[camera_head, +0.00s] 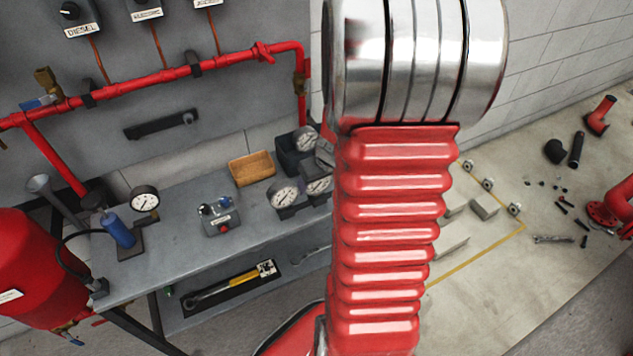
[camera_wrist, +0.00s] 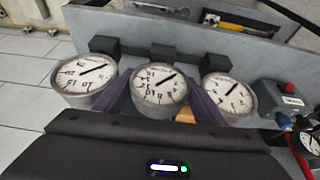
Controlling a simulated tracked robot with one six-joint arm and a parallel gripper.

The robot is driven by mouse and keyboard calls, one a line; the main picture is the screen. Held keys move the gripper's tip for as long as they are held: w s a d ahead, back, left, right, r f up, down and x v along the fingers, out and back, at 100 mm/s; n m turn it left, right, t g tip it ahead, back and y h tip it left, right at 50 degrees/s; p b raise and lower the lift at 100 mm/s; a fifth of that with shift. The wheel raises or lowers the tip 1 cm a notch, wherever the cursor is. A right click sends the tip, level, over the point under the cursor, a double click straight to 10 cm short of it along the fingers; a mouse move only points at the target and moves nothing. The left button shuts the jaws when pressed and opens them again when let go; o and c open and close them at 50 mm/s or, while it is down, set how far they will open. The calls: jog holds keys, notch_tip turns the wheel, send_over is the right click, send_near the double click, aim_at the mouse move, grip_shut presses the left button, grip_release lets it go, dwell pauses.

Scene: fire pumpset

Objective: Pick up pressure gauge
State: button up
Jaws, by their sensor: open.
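Three round pressure gauges with white dials and black needles stand in a row in the wrist view: a left gauge (camera_wrist: 84,77), a middle gauge (camera_wrist: 158,86) and a right gauge (camera_wrist: 228,94). My gripper (camera_wrist: 161,97) is open. Its purple fingers show in the gaps on either side of the middle gauge; I cannot tell whether they touch it. In the head view, gauges (camera_head: 285,193) sit clustered on the grey bench (camera_head: 180,246), partly behind my red arm. Another gauge (camera_head: 145,199) stands apart at the bench's left. The gripper is not clearly seen there.
A small control box (camera_head: 219,222) with a red button and a wooden tray (camera_head: 252,168) are on the bench. A blue cylinder (camera_head: 118,230) stands left. A red pipe (camera_head: 150,77) crosses the wall panel. A yellow-handled wrench (camera_head: 227,285) lies on the lower shelf.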

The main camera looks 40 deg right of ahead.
jog(key=shift+w+f, duration=0.15)
jog(key=shift+f, duration=0.25)
jog(key=shift+c, duration=0.5)
jog(key=c, duration=0.7)
